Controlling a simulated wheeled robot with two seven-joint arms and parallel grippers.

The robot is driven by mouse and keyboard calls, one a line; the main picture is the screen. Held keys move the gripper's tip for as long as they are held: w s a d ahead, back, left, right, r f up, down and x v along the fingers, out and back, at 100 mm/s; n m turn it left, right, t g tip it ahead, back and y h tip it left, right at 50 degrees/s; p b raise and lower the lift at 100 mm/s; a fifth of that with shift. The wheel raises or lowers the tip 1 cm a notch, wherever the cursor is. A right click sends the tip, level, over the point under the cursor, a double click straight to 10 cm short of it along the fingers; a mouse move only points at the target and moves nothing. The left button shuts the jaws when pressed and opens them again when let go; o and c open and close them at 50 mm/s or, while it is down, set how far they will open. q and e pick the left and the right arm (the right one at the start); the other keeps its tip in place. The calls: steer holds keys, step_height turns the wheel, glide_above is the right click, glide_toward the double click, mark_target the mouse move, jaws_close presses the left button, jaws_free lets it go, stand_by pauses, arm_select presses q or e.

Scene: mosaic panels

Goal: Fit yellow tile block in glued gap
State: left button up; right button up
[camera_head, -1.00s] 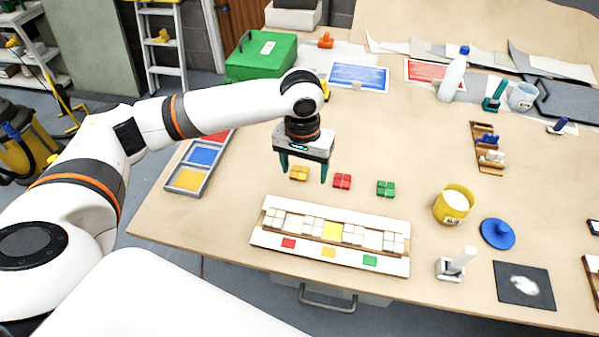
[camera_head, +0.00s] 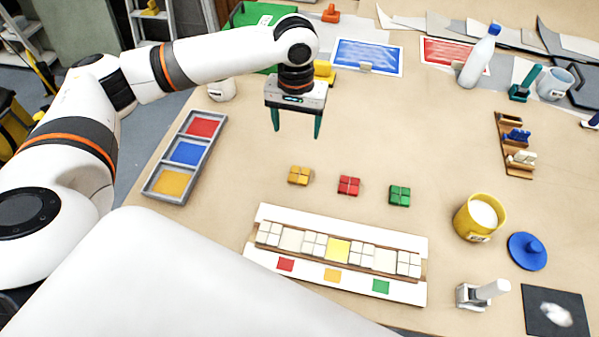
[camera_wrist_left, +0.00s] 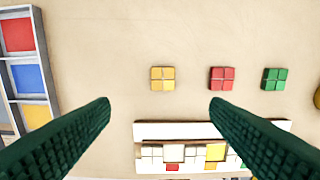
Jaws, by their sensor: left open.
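The yellow tile block (camera_head: 299,176), a square of four small tiles, lies on the table behind the mosaic panel. It also shows in the left wrist view (camera_wrist_left: 163,78). The white panel (camera_head: 268,212) holds a row of pale tiles, with a bright yellow glued gap (camera_head: 338,251) near its middle. The gap also shows in the left wrist view (camera_wrist_left: 215,152). My left gripper (camera_head: 297,133) is open and empty, above and behind the yellow block in the head view. In the wrist view its fingers (camera_wrist_left: 161,103) are spread wide on either side of the block's column. My right gripper is not seen.
Red (camera_head: 349,186) and green (camera_head: 399,196) tile blocks lie right of the yellow one. A grey tray (camera_head: 156,172) with coloured compartments is at left.

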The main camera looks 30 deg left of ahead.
arm_select(q)
steer(key=b, duration=0.4)
glide_above(300, 172)
step_height(300, 172, down, 5)
steer(key=f, duration=0.4)
steer(key=f+p, duration=0.1)
steer(key=f, duration=0.1)
steer(key=shift+s+a+f, duration=0.15)
steer(key=shift+s+a, duration=0.1)
steer(key=shift+s, duration=0.05)
steer(key=f, duration=0.1)
steer(key=f+p, duration=0.1)
steer(key=f, duration=0.2)
steer(key=shift+w+d+f, duration=0.2)
steer(key=shift+d+f, duration=0.05)
steer(key=shift+f, duration=0.6)
steer(key=c, duration=1.1)
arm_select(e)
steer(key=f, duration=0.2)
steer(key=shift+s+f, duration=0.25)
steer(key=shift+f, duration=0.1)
